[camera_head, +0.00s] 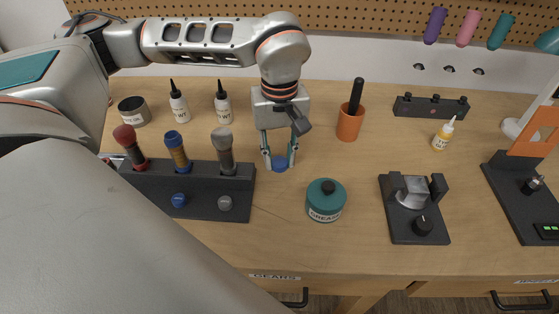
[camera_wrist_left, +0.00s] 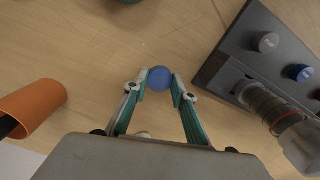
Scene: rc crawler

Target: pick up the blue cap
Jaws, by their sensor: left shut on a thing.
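The blue cap (camera_head: 280,164) is a small round piece between the fingertips of my left gripper (camera_head: 279,158), just above or on the wooden table; I cannot tell which. In the left wrist view the blue cap (camera_wrist_left: 160,78) sits between the two teal fingers of my left gripper (camera_wrist_left: 159,84), which is shut on it. The cap's sides are partly covered by the fingertips. My right gripper is not in view.
A dark rack (camera_head: 240,203) with screwdriver-like tools and small blue and grey knobs stands left of the cap. A teal grease jar (camera_head: 326,208) stands to the front right. An orange cup (camera_head: 349,126) is behind right. A black fixture (camera_head: 400,230) is farther right.

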